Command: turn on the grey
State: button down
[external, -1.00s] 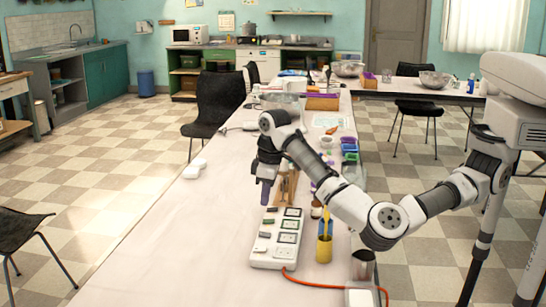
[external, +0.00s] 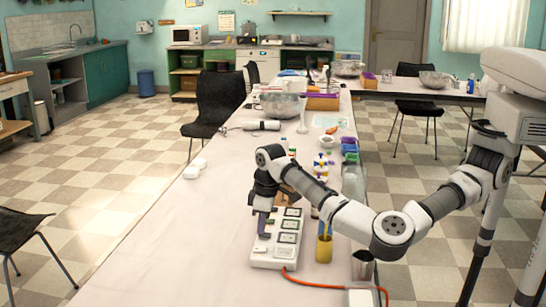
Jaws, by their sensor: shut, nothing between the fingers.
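A white power strip (external: 272,259) lies on the long table, with several square sockets down its right side and small rocker switches down its left side. The switches are too small to tell their on or off positions, and which one is grey is unclear. My gripper (external: 263,230) points down over the strip's left side, at the row of switches. Its purple-tinted fingers are shut with nothing between them. They hide part of the switch row, and I cannot tell whether they touch a switch.
A yellow cup (external: 324,250) and a metal cup (external: 362,266) stand to the right of the strip. An orange cable (external: 325,285) runs from its near end. Small bottles stand behind it.

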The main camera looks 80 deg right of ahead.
jog(key=shift+f, duration=0.15)
jog(key=shift+s+r+p, duration=0.2)
jog(key=shift+s+p, duration=0.4)
jog(key=shift+s, duration=0.15)
jog(key=shift+r+p, duration=0.55)
notch_tip(320, 180, up, 13)
jog(key=s+p, duration=0.1)
jog(key=shift+s+p, duration=0.35)
jog(key=shift+f, duration=0.1)
jog(key=shift+f, duration=0.1)
